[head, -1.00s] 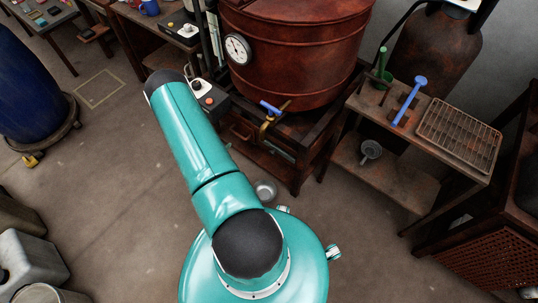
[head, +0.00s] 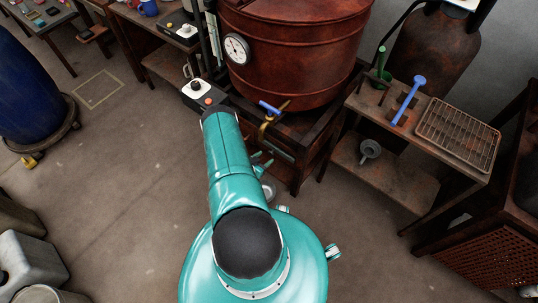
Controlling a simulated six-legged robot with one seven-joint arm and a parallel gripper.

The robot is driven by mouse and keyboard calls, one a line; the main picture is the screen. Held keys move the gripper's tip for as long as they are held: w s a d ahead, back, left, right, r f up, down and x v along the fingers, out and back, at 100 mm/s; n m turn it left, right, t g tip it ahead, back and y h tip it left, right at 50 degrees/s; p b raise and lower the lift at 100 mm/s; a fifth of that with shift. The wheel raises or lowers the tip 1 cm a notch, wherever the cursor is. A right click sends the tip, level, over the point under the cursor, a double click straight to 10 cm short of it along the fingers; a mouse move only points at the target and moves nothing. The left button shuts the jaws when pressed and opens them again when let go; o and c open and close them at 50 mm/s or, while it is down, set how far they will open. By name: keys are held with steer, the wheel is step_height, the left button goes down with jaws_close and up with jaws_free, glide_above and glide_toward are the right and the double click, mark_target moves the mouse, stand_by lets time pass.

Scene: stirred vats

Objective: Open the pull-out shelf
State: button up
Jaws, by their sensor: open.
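The brown vat (head: 290,60) rests on a dark wooden stand (head: 305,150) with a front at its lower part. The pull-out shelf belongs low in this stand, but my arm covers much of the front, so I cannot clearly make out its edge or handle; it looks closed. My gripper (head: 263,158) shows only as small teal fingers just right of my forearm, in front of the stand. The fingers are apart and I see nothing between them. Whether they touch the stand cannot be told.
A blue-handled tap (head: 269,108) sticks out from the vat above the gripper. A side table (head: 395,185) stands at right.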

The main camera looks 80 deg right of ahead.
mark_target(270, 154)
steer(key=shift+x, duration=2.3)
steer(key=shift+a, duration=0.1)
jaws_close()
